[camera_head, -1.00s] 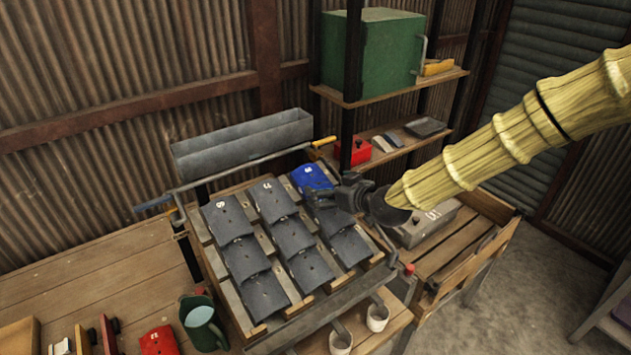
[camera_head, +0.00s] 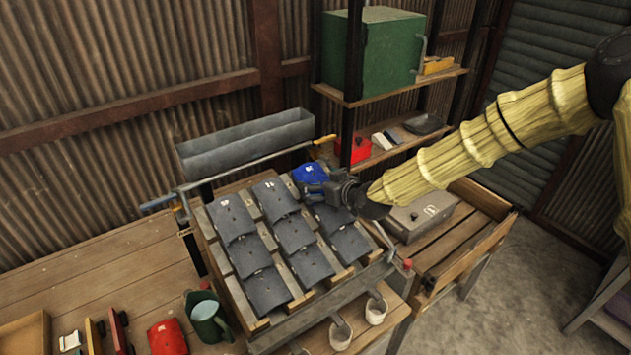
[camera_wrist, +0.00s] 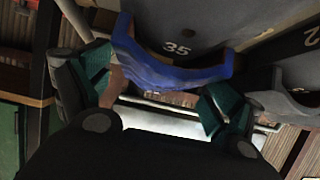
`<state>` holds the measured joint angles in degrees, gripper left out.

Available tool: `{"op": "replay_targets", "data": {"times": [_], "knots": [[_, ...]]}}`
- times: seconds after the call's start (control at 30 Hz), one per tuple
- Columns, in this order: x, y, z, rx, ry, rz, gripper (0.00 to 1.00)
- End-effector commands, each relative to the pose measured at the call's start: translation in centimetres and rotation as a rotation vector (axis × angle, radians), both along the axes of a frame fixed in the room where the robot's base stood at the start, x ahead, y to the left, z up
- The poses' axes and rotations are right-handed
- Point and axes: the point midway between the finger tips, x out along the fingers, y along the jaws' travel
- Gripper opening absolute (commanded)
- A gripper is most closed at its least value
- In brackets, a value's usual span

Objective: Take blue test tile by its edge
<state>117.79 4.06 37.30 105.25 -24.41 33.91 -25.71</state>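The blue test tile (camera_head: 306,171) lies at the top right of the sloped tile rack (camera_head: 250,320), above the right column of grey tiles. My gripper (camera_head: 314,189) is at its lower right edge and hides part of it. In the wrist view a curved blue edge (camera_wrist: 172,72) crosses between my gripper's two fingers (camera_wrist: 155,90). The green finger pads stand apart on either side, with a visible gap between them. A grey surface marked 35 (camera_wrist: 178,45) adjoins the blue edge. I cannot tell whether a pad touches the blue edge.
Several dark grey tiles (camera_head: 285,231) fill the rack around my gripper. A grey trough (camera_head: 245,143) and a rail stand behind it. A metal box (camera_head: 420,215) sits close on the right. A shelf (camera_head: 400,150) stands behind. A green jug (camera_head: 208,318) is at front left.

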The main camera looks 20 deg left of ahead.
Motion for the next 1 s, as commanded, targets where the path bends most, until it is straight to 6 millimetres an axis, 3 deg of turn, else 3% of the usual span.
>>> {"op": "replay_targets", "data": {"times": [0.03,0.2,0.57,0.9,1.0], "knots": [[0.0,0.0,0.0,0.000,0.000,0.000,0.74],[0.0,0.0,0.0,0.000,0.000,0.000,0.48],[0.0,0.0,0.3,0.000,-0.001,0.000,0.48],[0.1,0.0,3.4,0.001,-0.007,0.000,0.48],[-2.3,0.5,3.4,-0.002,-0.001,0.004,0.48]]}}
